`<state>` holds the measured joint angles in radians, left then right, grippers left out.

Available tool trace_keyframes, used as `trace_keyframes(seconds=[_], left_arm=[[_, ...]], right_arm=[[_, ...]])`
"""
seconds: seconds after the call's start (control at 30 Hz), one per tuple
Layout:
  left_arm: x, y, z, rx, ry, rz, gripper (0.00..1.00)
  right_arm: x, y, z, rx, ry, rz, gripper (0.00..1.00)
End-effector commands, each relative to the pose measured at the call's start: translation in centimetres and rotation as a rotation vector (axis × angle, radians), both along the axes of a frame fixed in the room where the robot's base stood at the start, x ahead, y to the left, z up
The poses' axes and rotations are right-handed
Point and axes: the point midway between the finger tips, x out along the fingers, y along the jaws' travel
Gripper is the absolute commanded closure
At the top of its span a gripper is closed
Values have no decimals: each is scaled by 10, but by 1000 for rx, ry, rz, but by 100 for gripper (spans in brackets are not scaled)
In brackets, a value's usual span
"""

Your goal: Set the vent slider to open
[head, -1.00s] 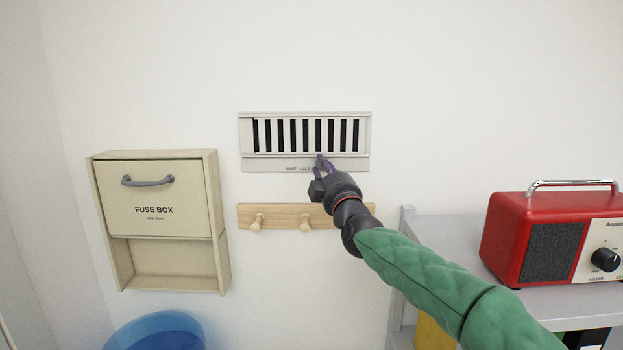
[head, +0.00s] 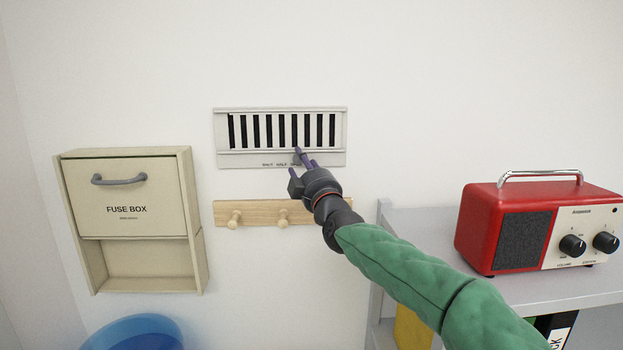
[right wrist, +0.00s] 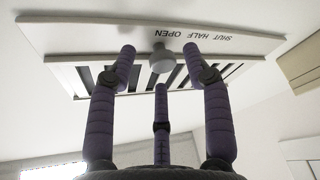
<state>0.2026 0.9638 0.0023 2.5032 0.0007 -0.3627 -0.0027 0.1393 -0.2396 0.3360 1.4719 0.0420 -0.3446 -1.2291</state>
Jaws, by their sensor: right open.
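The wall vent (head: 219,130) is a pale grille with upright dark gaps showing between its slats. A label strip reads SHUT, HALF, OPEN; it shows upside down in the right wrist view. In the right wrist view the knob shows between the two upper fingertips, with a gap on each side. The third finger is below it. The fingers hide the knob in the head view. My left gripper is not in view.
A wooden peg rail (head: 256,213) is just under the vent, partly behind my right wrist. A beige fuse box (head: 126,195) is at left, above a blue bin (head: 135,332). A red radio (head: 485,225) stands on a grey shelf (head: 405,222) at right. The wall above is clear.

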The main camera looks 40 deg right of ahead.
Motion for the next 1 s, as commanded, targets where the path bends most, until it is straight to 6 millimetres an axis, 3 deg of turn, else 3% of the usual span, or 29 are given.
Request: trace_keyframes(seconds=[0.6,1.0], left_arm=[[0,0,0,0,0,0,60],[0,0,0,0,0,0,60]], right_arm=[[-86,22,-25,1,0,-1,50],[-107,27,-32,1,0,0,50]])
